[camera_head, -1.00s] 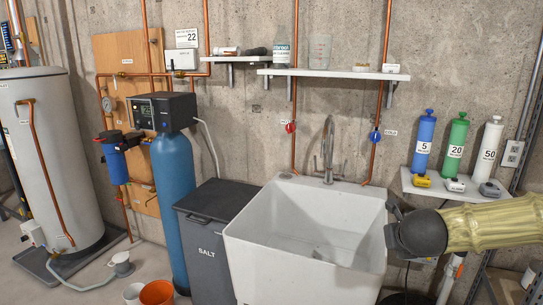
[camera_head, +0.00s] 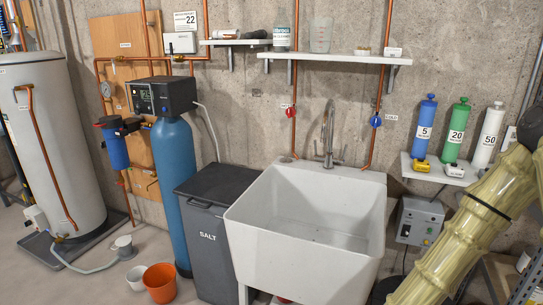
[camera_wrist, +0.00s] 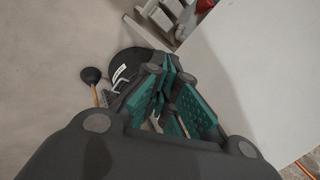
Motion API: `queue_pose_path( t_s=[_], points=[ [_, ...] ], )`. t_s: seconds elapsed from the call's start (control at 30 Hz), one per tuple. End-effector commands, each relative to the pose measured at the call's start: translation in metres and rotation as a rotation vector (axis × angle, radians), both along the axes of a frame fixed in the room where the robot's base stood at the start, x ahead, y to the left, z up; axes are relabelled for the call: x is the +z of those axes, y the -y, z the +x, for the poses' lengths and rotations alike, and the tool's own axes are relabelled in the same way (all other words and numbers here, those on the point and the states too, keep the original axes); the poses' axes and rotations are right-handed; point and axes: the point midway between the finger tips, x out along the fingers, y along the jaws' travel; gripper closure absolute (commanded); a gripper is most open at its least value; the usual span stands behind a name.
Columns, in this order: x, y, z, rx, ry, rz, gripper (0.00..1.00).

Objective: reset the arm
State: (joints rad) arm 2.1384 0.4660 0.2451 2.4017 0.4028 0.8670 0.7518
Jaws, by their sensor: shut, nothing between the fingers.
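My gripper (camera_wrist: 168,92) shows in the wrist view with its teal-padded fingers closed together and nothing between them. It points down towards a grey floor, with a pale flat surface close on its right. In the head view, my tan-sleeved arm rises at the right edge, in front of part of the cartridge shelf. My gripper cannot be made out there.
A white sink (camera_head: 250,222) stands left of my arm, beside a grey salt bin (camera_head: 208,238). Blue, green and white cartridges stand on a small shelf (camera_head: 405,165). A grey box (camera_head: 418,222) is below it. A plunger (camera_wrist: 92,74) is near my gripper.

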Motion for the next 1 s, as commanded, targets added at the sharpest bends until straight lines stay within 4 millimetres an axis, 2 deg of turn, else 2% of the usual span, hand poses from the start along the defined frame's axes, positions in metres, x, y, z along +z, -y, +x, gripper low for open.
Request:
queue_pose_path(
  t_s=[0.03,0.1,0.3,0.5,0.6,0.7,0.8,1.0],
  points=[
    [-0.019,-0.003,-0.018,0.096,-0.043,-0.047,1.00],
    [-0.041,-0.007,-0.041,0.235,-0.097,-0.103,1.00],
    [-0.095,-0.012,-0.114,0.641,-0.245,-0.236,1.00],
    [-0.134,-0.012,-0.190,1.053,-0.377,-0.315,1.00],
    [-0.146,-0.010,-0.221,1.221,-0.421,-0.332,1.00],
    [-0.153,-0.009,-0.243,1.339,-0.450,-0.339,1.00],
    [-0.156,-0.008,-0.254,1.405,-0.465,-0.343,1.00],
    [-0.157,-0.007,-0.257,1.423,-0.468,-0.342,1.00]
  ],
)
